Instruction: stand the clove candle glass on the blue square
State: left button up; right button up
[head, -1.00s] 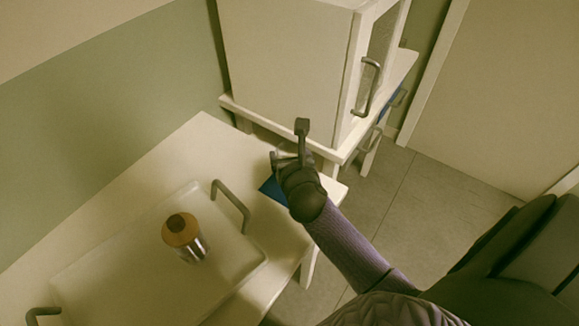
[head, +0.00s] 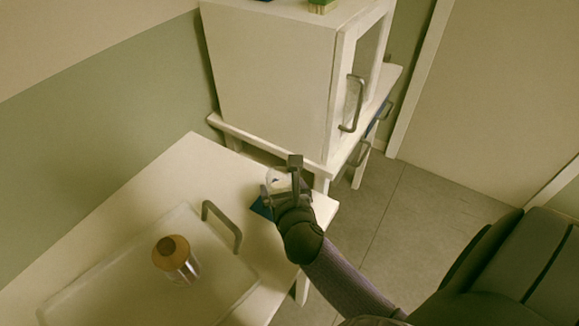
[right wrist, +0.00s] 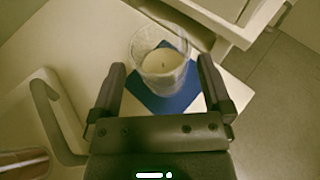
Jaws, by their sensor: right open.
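The candle glass (right wrist: 160,65), clear with cream wax and a wick, stands upright on the blue square (right wrist: 172,102) in the right wrist view. No label saying clove can be read. In the head view the glass (head: 276,180) is partly hidden by my right gripper, and only a corner of the blue square (head: 261,208) shows. My right gripper (head: 281,176) is open, with its fingers on either side of the near part of the glass; in the right wrist view (right wrist: 161,66) gaps show between them and the glass. My left gripper is not in view.
A white cabinet (head: 265,75) on a stand rises behind the blue square. Open floor (head: 375,220) lies to the right.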

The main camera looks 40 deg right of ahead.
jog(key=p+v, duration=0.1)
jog(key=v, duration=0.7)
jog(key=shift+p, duration=0.4)
jog(key=shift+s, duration=0.1)
